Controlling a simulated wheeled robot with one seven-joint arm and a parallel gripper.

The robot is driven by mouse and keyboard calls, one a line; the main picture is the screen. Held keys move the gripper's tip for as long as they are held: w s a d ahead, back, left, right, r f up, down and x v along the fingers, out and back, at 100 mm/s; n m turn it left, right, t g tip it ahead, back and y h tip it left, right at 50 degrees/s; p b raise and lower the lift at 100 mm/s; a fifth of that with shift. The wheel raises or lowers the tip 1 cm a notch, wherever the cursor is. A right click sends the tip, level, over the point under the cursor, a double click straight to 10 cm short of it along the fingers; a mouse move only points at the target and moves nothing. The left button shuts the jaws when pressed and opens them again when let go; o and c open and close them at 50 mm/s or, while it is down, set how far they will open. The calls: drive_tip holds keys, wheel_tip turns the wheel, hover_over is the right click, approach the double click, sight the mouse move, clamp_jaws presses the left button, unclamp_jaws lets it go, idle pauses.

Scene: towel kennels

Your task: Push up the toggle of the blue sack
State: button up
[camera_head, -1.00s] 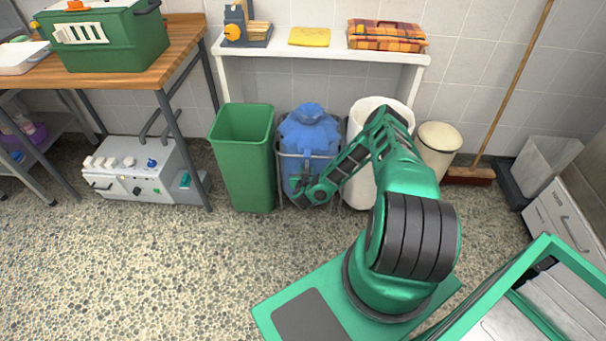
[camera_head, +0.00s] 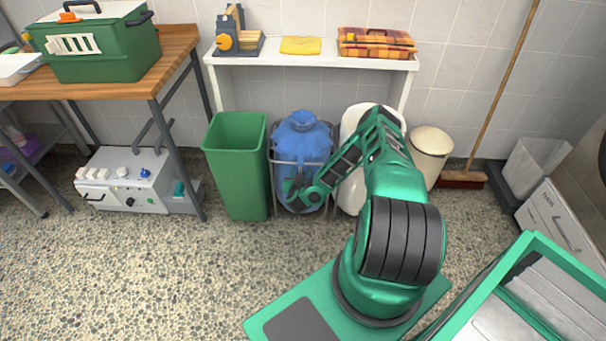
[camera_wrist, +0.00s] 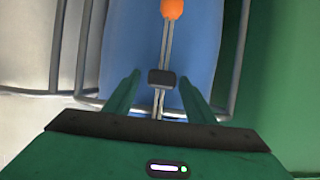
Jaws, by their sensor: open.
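The blue sack (camera_head: 306,140) stands upright in a grey wire frame (camera_head: 273,160) beside the green bin. In the wrist view the sack (camera_wrist: 200,45) fills the middle. Two grey cords (camera_wrist: 166,45) run along it to an orange ball (camera_wrist: 172,9) at the top edge. A dark toggle (camera_wrist: 162,78) sits on the cords. My gripper (camera_wrist: 160,88) is open, with one green finger on each side of the cords and the toggle between or just beyond the tips. In the head view my gripper (camera_head: 296,192) is at the sack's lower front, and the toggle cannot be made out.
A green bin (camera_head: 237,165) stands left of the sack. A white bin (camera_head: 352,125), partly behind my arm, and a cream bin (camera_head: 430,155) stand right. A white shelf (camera_head: 310,60) is above and behind. The speckled floor in front is open.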

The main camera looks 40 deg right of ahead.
drive_tip(key=shift+a, duration=0.1)
drive_tip(key=v, duration=1)
drive_tip(key=shift+s, duration=0.2)
drive_tip(key=shift+a, duration=0.1)
